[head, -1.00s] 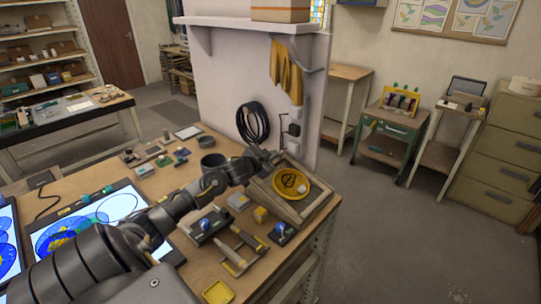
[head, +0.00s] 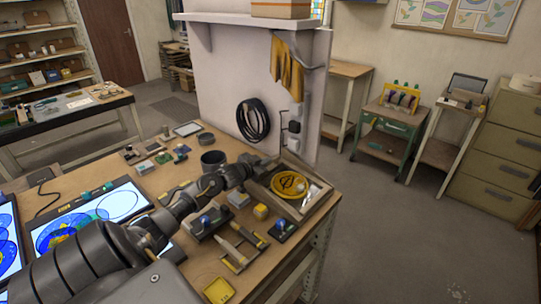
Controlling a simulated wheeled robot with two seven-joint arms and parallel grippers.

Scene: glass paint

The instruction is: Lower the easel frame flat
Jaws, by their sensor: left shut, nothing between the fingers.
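The easel frame (head: 316,206) is a shallow wooden frame at the right end of the workbench. It looks flat or nearly flat on the bench; any small remaining tilt is hard to tell. A round yellow disc with a dark leaf-like design (head: 290,184) lies inside it, with a small pale, shiny piece beside it. My left gripper (head: 266,166) is shut and empty at the frame's far left edge. Whether its fingertips touch the rim is too small to tell. My right gripper is out of view.
The workbench (head: 200,276) also holds a dark cup (head: 213,160), a yellow block (head: 261,211), a yellow tray (head: 218,290) and lit panels with blue and yellow designs (head: 75,232). A wall panel with a coiled black cable (head: 252,121) stands behind. Floor to the right is clear.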

